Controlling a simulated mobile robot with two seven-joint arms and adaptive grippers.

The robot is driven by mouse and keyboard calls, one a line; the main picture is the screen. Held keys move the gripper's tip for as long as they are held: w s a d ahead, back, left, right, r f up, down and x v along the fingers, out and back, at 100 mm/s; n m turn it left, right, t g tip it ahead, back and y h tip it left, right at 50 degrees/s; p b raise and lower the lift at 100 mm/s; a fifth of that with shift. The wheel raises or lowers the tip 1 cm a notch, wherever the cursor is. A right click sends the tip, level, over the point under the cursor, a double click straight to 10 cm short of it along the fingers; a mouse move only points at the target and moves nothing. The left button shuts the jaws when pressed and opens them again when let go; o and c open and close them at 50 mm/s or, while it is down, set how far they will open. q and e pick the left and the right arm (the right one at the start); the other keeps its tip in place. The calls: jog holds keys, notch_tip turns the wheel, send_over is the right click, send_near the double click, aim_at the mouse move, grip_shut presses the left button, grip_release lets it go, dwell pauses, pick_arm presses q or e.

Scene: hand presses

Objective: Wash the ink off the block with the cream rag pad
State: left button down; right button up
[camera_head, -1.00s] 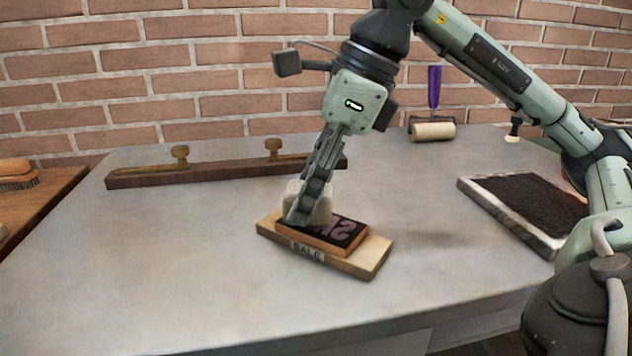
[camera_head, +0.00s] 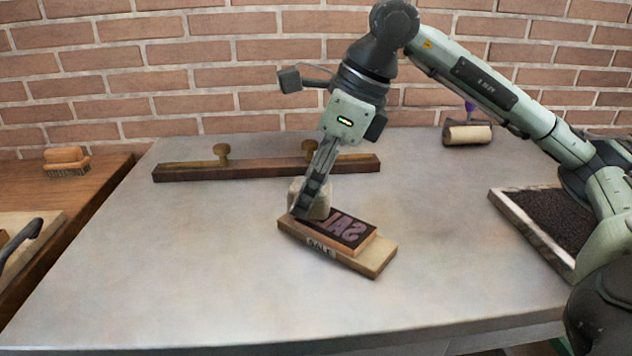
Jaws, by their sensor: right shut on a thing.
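The block (camera_head: 352,236) lies on the grey table, a pale wooden base with a dark raised face that carries purplish mirrored letters. My right gripper (camera_head: 308,207) is shut on the cream rag pad (camera_head: 298,191), at the left end of the block. The pad is partly hidden behind the fingers. It looks to be at or just over the dark face; I cannot tell whether it touches. My left gripper is not in view.
A dark wooden bar with brass knobs (camera_head: 250,172) lies behind the block. A cream roller (camera_head: 468,134) is at the back right. A framed dark tray (camera_head: 545,222) is at the right. A brush (camera_head: 66,160) rests on the left wooden table. The grey table's front left is clear.

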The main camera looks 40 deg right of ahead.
aim_at(300, 184)
jog(key=shift+f, duration=0.1)
notch_tip(300, 184, up, 4)
jog(key=p, duration=0.3)
jog(key=shift+f, duration=0.2)
jog(key=shift+r+p, duration=0.35)
jog(key=shift+r, duration=0.95)
jog(key=shift+r, duration=0.1)
jog(key=shift+r, duration=1.4)
